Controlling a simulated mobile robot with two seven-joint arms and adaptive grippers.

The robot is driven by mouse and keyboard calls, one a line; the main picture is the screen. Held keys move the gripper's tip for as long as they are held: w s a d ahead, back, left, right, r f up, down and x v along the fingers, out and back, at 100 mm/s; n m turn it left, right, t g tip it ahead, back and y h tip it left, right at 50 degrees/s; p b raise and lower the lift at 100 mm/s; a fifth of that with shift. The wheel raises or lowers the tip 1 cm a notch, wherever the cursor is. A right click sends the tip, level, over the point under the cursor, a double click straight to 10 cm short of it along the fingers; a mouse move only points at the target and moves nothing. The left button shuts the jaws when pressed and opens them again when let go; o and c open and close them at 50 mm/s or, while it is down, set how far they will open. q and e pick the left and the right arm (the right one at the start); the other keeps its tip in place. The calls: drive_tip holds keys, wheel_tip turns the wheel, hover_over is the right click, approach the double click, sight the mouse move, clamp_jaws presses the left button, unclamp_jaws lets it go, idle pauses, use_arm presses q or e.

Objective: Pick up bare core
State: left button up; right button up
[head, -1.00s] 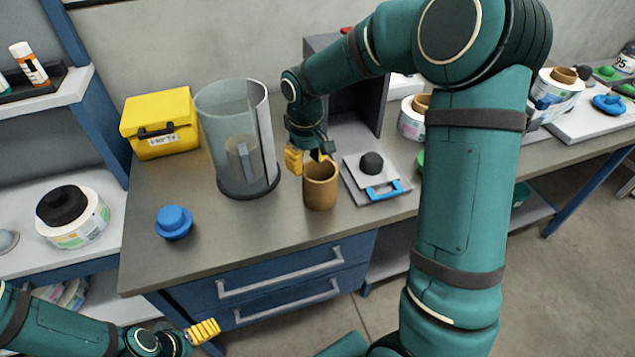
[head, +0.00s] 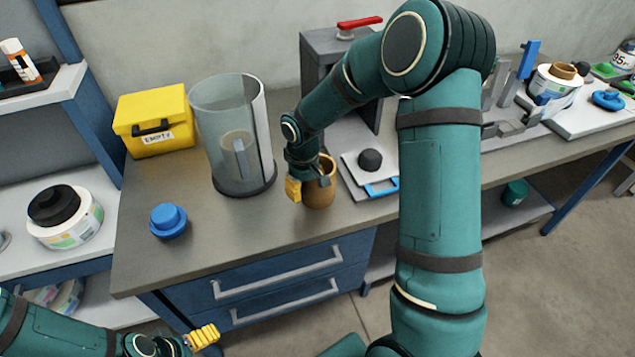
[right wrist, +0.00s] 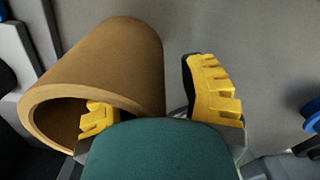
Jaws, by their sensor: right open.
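The bare core (head: 321,192) is a brown cardboard tube standing upright near the front of the grey workbench. My right gripper (head: 309,185) is open at the core's left rim. In the right wrist view the core (right wrist: 120,65) fills the left side. One yellow finger shows in the core's mouth and the other is outside its wall, with a gap to the wall, so the right gripper (right wrist: 157,103) straddles the wall. My left gripper (head: 203,336) is low at the left, away from the core; its finger gap does not show.
A clear cylinder (head: 205,115) with a dark base stands left of the core. A yellow box (head: 155,120) marked EMPTY and a blue knob-like piece (head: 168,220) are further left. A white plate with a black knob (head: 369,160) is close on the right.

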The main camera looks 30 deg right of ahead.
clamp_jaws()
